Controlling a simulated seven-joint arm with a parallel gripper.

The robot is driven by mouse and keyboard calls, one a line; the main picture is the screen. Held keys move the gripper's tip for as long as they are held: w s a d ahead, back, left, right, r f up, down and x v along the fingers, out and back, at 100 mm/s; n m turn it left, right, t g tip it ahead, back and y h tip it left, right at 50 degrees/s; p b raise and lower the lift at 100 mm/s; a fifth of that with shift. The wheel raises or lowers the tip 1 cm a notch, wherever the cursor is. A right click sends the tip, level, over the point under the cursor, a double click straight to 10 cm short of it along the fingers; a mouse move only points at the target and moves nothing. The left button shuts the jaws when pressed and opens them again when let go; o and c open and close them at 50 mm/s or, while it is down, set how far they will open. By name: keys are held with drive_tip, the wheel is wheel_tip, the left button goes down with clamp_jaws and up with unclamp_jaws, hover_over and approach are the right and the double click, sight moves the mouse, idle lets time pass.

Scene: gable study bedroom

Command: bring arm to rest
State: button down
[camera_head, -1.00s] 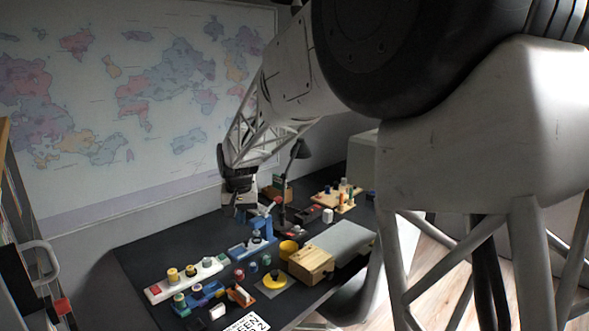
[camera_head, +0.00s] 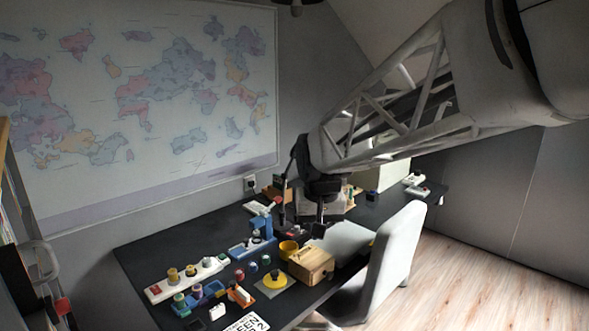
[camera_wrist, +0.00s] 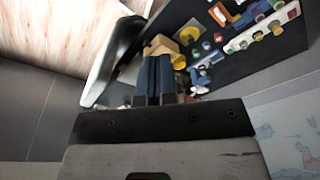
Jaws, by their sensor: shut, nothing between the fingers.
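My gripper (camera_head: 319,228) hangs from the end of my arm above the back middle of the dark desk (camera_head: 150,262). Its fingers are together and hold nothing. In the wrist view, the two blue-grey fingers (camera_wrist: 153,78) sit side by side, with the desk and its things beyond them. The wooden box (camera_head: 311,264) and the grey flat-topped thing (camera_head: 345,242) stand in front of and beside the gripper. Whether the gripper is clear of the grey thing by much, I cannot tell.
A white chair (camera_head: 398,245) stands at the desk's front edge. Wooden floor (camera_head: 465,270) is free at right.

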drive_tip(key=s+d+f, duration=0.1)
drive_tip(key=s+d, duration=0.3)
drive_tip(key=s, duration=0.4)
drive_tip(key=s+d+f, duration=0.2)
drive_tip(key=s+d, duration=0.3)
drive_tip(key=s, duration=0.4)
drive_tip(key=s+d+f+m, duration=0.1)
drive_tip(key=s+d, duration=0.3)
drive_tip(key=s, duration=0.4)
drive_tip(key=shift+s+d+f+t+h, duration=0.25)
drive_tip(key=shift+s+f+t+h, duration=0.05)
drive_tip(key=shift+s+f+t, duration=0.1)
